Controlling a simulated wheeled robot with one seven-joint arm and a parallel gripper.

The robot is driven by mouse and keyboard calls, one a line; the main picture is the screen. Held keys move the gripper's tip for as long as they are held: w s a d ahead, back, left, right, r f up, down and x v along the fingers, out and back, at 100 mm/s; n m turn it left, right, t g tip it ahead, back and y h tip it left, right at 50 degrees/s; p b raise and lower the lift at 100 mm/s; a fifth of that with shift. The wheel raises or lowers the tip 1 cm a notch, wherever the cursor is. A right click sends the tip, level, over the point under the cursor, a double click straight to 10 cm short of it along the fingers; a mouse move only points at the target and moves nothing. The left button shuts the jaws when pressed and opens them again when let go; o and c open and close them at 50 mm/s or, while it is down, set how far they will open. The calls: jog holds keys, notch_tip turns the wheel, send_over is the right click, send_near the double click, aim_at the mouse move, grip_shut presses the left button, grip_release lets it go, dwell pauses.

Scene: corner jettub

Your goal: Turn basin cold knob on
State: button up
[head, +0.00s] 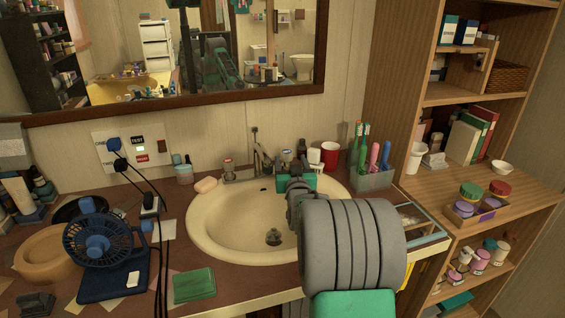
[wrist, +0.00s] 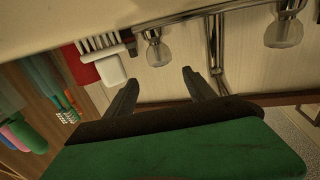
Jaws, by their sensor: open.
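The basin (head: 215,226) is cream and set in the counter, with a metal faucet (head: 258,158) at its back. The right knob (head: 287,155) has a bluish cap, which fits cold; the left knob (head: 228,164) looks reddish. My gripper (head: 291,176) is over the back right of the basin, its fingers largely hidden in the head view. In the upside-down wrist view, my gripper (wrist: 160,77) is open and empty. The clear cold knob (wrist: 155,50) shows just beyond and between the fingertips, apparently not gripped. The other knob (wrist: 285,32) is at the upper right.
A red cup (head: 330,154) and a holder with toothbrushes (head: 372,178) stand right of the faucet. Soap (head: 206,185) lies on the left rim. A blue fan (head: 98,240) stands on the left counter. A shelf unit (head: 430,97) rises at right. The basin bowl is mostly clear.

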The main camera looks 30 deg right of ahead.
aim_at(288, 158)
jog(key=shift+w+f+b, duration=0.25)
jog(key=shift+f+b, duration=0.4)
jog(key=shift+f, duration=0.35)
jog(key=shift+w, duration=0.15)
jog(key=x, duration=0.7)
jog(key=shift+w+d, duration=0.15)
jog(key=shift+w, duration=0.1)
jog(key=c, duration=1.4)
